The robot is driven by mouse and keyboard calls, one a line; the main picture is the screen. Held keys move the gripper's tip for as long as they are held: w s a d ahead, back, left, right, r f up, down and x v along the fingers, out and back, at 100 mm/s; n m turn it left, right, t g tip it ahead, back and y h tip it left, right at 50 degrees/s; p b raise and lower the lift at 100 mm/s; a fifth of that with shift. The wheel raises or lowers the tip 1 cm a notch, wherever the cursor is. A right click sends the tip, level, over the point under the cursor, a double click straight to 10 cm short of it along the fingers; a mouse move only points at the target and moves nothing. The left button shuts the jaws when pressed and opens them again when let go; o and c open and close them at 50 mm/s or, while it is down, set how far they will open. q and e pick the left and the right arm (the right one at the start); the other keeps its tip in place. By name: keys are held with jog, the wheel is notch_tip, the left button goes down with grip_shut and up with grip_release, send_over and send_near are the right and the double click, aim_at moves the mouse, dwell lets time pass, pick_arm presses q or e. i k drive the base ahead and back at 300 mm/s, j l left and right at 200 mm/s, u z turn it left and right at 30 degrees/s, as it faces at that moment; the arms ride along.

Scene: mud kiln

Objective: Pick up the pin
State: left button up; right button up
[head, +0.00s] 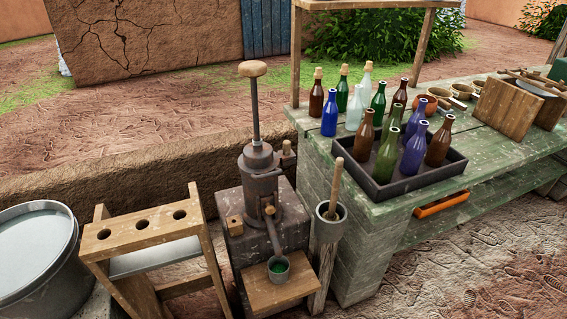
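A wooden rod (336,184) stands nearly upright in a grey round holder (331,222) on a post, between the press and the green table. It is the most pin-like thing in view, but I cannot tell for sure that it is the pin. Its lower end is hidden inside the holder. A dark metal press or pump (260,175) with a round wooden knob (252,69) stands to its left on a block. Neither of my grippers is in view.
A green table (375,212) at right bears several bottles, some in a dark tray (407,186). A wooden rack with holes (143,225) and a metal tub (35,255) stand at left. The ground at bottom right is clear.

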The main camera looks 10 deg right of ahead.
aim_at(286, 144)
jog(key=i+l, duration=0.15)
jog(key=l, duration=0.2)
jog(key=i+l+u, duration=0.1)
jog(key=l, duration=0.3)
jog(key=i+l, duration=0.15)
jog(key=l, duration=0.2)
jog(key=i+l+u, duration=0.1)
jog(key=l, duration=0.3)
jog(key=i+l, duration=0.15)
jog(key=l, duration=0.2)
